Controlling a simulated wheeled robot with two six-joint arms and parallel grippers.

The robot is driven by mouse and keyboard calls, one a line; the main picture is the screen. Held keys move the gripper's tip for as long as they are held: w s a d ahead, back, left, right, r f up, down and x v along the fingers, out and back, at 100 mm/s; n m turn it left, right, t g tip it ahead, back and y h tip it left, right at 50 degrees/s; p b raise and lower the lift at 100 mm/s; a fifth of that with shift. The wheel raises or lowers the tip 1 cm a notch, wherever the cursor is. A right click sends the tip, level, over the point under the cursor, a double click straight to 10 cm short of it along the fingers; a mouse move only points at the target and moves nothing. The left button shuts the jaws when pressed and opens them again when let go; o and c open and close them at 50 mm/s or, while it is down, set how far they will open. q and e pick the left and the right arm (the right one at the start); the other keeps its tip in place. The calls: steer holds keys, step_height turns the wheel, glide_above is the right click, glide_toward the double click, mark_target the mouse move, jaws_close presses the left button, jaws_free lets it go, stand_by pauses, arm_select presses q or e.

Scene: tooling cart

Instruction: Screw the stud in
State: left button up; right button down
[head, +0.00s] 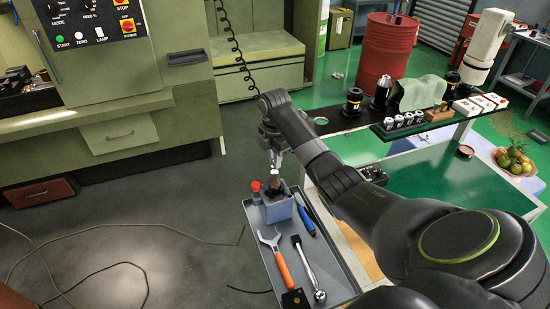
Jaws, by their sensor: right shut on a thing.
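My right gripper (276,163) reaches down over the tool tray from the right side of the head view. It is shut on what looks like the stud, a small part mostly hidden between the fingers. Directly below is a grey-blue block (279,209) standing on the tray. The gripper is close above the block's top. I cannot tell whether the stud touches the block or sits in it. My left gripper is not in view.
The grey tray (335,268) also holds an orange-handled wrench (282,266), a ratchet (308,266), a blue tool (306,221) and a red-capped bottle (256,192). A dark shelf with holders (404,121) stands behind right. A green machine (110,80) stands left; cables lie on the floor.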

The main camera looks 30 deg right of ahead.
steer(key=shift+p, duration=0.45)
steer(key=shift+f, duration=0.8)
stand_by(1.8)
steer(key=m, duration=0.6)
stand_by(0.4)
steer(key=m, duration=0.6)
stand_by(0.4)
steer(key=m, duration=0.6)
steer(key=shift+a, duration=0.1)
